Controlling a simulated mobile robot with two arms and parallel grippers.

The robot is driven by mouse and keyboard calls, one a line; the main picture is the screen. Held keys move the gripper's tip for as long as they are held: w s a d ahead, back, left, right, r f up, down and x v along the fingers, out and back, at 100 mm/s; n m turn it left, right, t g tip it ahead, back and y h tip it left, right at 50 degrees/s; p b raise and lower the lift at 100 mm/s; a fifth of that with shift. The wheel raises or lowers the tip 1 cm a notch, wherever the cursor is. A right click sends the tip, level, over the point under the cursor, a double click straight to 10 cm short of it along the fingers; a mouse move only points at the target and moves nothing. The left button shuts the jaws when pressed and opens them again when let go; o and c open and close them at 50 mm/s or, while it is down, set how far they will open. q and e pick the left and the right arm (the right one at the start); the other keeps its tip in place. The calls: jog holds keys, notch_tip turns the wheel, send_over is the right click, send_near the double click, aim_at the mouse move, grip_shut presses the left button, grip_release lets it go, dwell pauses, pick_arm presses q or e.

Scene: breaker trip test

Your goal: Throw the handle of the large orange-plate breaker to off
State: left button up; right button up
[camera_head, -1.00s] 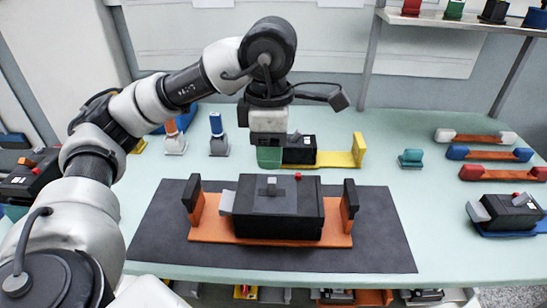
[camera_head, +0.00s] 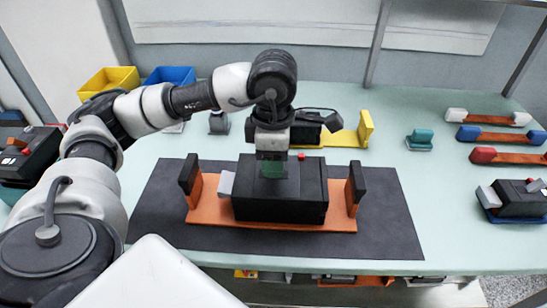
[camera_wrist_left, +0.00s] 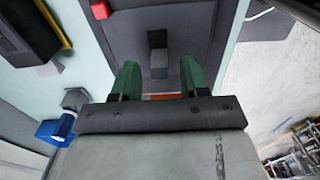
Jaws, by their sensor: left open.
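The large orange-plate breaker is a black box (camera_head: 300,205) on an orange plate (camera_head: 210,210), with dark upright posts at both ends and a light grey piece at its left side. It rests on a dark mat (camera_head: 385,225). My left gripper (camera_head: 272,168) points down just over the top of the box, its green fingers open. It hides the handle in the head view. In the left wrist view, the dark grey handle (camera_wrist_left: 158,54) shows just ahead of and between the two open green fingers (camera_wrist_left: 160,80); contact cannot be told. My right gripper is not in view.
A breaker on a yellow plate (camera_head: 364,127) stands behind. A teal block (camera_head: 419,140) and several small coloured-end bars lie to the right, with a blue-plate breaker (camera_head: 515,203) in front of them. Yellow (camera_head: 107,84) and blue (camera_head: 170,75) bins stand back left.

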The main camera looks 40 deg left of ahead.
pick_arm(q)
jog(key=shift+f, duration=0.3)
grip_shut()
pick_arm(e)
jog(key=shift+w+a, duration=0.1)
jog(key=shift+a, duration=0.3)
